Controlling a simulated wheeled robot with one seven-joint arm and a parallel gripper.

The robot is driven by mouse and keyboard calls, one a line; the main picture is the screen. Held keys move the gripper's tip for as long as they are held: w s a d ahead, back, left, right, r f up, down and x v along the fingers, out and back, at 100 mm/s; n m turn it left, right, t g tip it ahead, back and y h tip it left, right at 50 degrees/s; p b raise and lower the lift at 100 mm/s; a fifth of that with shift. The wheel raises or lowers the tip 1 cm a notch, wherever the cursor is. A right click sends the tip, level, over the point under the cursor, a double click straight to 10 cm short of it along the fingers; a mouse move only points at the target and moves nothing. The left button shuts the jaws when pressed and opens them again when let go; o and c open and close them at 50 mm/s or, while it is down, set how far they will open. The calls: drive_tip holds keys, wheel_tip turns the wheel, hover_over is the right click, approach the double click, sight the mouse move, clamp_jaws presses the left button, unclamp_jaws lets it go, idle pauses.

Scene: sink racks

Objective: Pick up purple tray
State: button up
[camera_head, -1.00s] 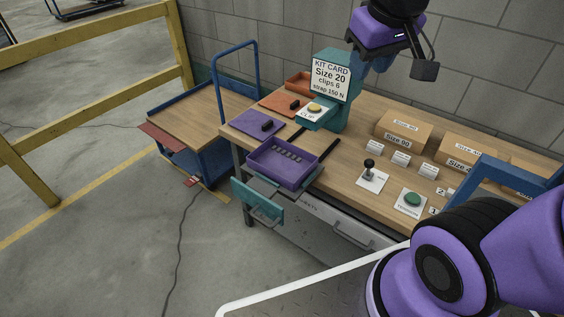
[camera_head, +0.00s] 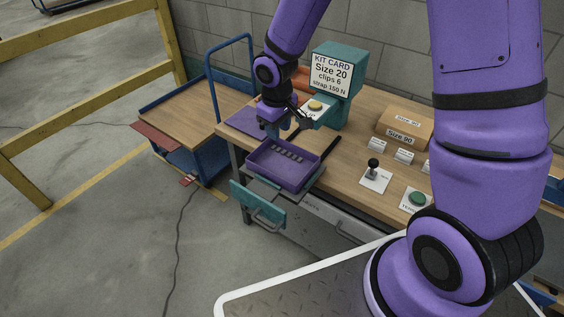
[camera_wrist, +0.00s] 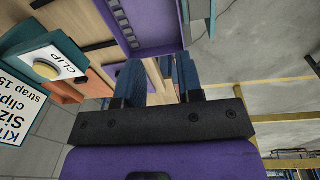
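The purple tray (camera_head: 266,173) is a shallow open box with a row of dark slots along its back inner side. It sits at the table's front left edge, above a teal handle. In the wrist view the tray (camera_wrist: 168,42) is at the top, ahead of the fingers. My gripper (camera_head: 283,132) is over the table just behind the tray's back rim, pointing down. In the wrist view its two blue fingers (camera_wrist: 160,65) are apart, with bare wood showing between them. I see nothing held. Contact with the tray cannot be told.
A flat purple panel (camera_head: 240,119) lies behind the tray, partly hidden by my arm. The teal kit-card stand (camera_head: 347,86) and clip button (camera_head: 316,105) are close to my gripper's right. A lever (camera_head: 374,170) and green button (camera_head: 417,198) stand right. A blue cart (camera_head: 190,110) is left.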

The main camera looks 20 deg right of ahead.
drive_tip(key=n, duration=0.1)
hover_over(269, 172)
wheel_tip(269, 172, down, 8)
drive_tip(key=shift+g+y, duration=0.3)
drive_tip(key=shift+g, duration=0.1)
drive_tip(key=shift+d+f, duration=0.1)
drive_tip(key=shift+f, duration=4.95)
drive_tip(key=shift+c, duration=0.5)
clamp_jaws()
